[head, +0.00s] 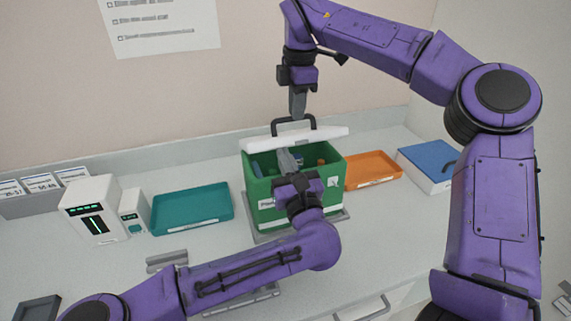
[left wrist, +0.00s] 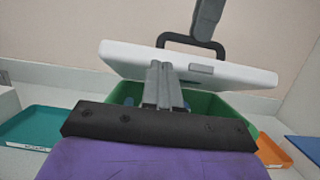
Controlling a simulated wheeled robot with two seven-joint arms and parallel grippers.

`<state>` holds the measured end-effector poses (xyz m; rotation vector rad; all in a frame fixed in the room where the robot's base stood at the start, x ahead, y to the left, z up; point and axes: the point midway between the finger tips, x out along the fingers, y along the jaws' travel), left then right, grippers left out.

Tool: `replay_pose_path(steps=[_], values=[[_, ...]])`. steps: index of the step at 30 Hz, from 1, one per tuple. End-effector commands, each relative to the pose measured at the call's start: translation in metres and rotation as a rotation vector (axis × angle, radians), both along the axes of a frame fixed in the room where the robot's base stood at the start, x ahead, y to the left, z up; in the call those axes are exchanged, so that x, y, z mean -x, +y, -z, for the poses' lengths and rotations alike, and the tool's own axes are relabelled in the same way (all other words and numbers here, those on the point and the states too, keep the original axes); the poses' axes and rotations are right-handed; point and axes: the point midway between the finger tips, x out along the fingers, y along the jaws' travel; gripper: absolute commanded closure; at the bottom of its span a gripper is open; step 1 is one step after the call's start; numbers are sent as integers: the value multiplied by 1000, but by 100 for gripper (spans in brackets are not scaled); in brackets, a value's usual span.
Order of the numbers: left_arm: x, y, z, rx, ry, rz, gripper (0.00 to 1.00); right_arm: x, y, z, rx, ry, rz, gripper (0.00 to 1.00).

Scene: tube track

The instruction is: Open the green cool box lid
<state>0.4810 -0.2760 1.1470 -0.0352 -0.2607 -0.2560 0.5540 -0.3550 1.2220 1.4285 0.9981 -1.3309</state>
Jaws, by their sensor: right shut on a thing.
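The green cool box (head: 260,208) stands on the counter with its opening partly showing. Its white lid (head: 318,137) is raised off the front rim, with a gap below it. The lid also shows tilted in the left wrist view (left wrist: 225,75). My right gripper (head: 297,112) is shut on the lid's dark handle (head: 313,121), from above. My left gripper (head: 287,158) is at the front of the box, fingertips near the lid's underside. In the left wrist view its fingers (left wrist: 160,72) are together, with nothing visible between them. I cannot tell whether they touch the lid.
Small items show inside the box. A teal tray (head: 192,208) and white devices (head: 93,207) stand to the left. An orange tray (head: 374,168) and a blue-lidded box (head: 430,157) stand to the right. A wall is close behind.

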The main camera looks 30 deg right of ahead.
Motion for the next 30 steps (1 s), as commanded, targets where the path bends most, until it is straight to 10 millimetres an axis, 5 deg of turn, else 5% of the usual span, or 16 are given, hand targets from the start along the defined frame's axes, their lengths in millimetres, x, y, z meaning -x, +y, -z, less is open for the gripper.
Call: replay_pose_path(steps=[9, 10, 12, 22, 30], values=[[-5, 0, -9, -4, 8, -1, 100, 2, 2, 6, -4, 21, -1, 100], [-5, 0, -10, -3, 7, -2, 100, 3, 2, 6, -5, 23, -1, 81], [-5, 0, -10, -2, 8, -3, 100, 3, 2, 6, -5, 23, -1, 60], [-4, 0, -7, -5, 14, -2, 100, 2, 1, -2, -2, 11, 1, 60], [-4, 0, -6, -6, 16, -2, 100, 7, 3, -65, 0, 8, 4, 60]])
